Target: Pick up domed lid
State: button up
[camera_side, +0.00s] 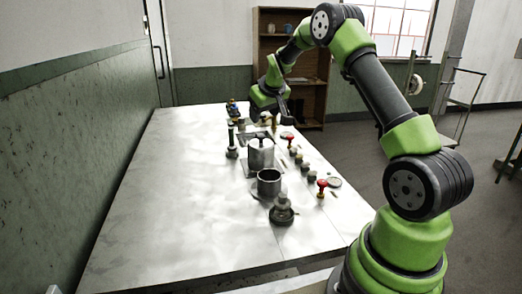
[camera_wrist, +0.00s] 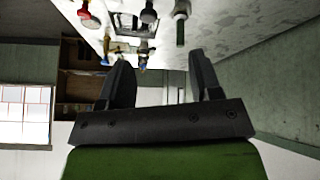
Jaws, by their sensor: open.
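A dark, rounded piece with a knob on top (camera_side: 282,212), which looks like a domed lid, sits on the near part of the pale table; I cannot tell for certain. A grey metal pot (camera_side: 260,154) farther back seems to have a knobbed cover. An open dark pot (camera_side: 269,183) stands between them. My gripper (camera_side: 283,110) is at the far end of the table, well away from the dark knobbed piece. In the wrist view my gripper (camera_wrist: 161,75) shows two fingers spread apart with nothing between them.
The table (camera_side: 160,190) is bare along its left side. Red-knobbed pieces (camera_side: 321,188) and several small jars stand along the right side. A wooden shelf (camera_side: 310,70) is behind the table.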

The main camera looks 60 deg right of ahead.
send_near(261, 136)
jog(key=x, duration=0.3)
jog(key=shift+w+a, duration=0.1)
jog(key=shift+a, duration=0.05)
jog(key=shift+d+x, duration=0.15)
jog(key=shift+x, duration=1.35)
jog(key=shift+d+x, duration=0.1)
jog(key=shift+x, duration=1.4)
jog(key=shift+r, duration=0.1)
grip_shut()
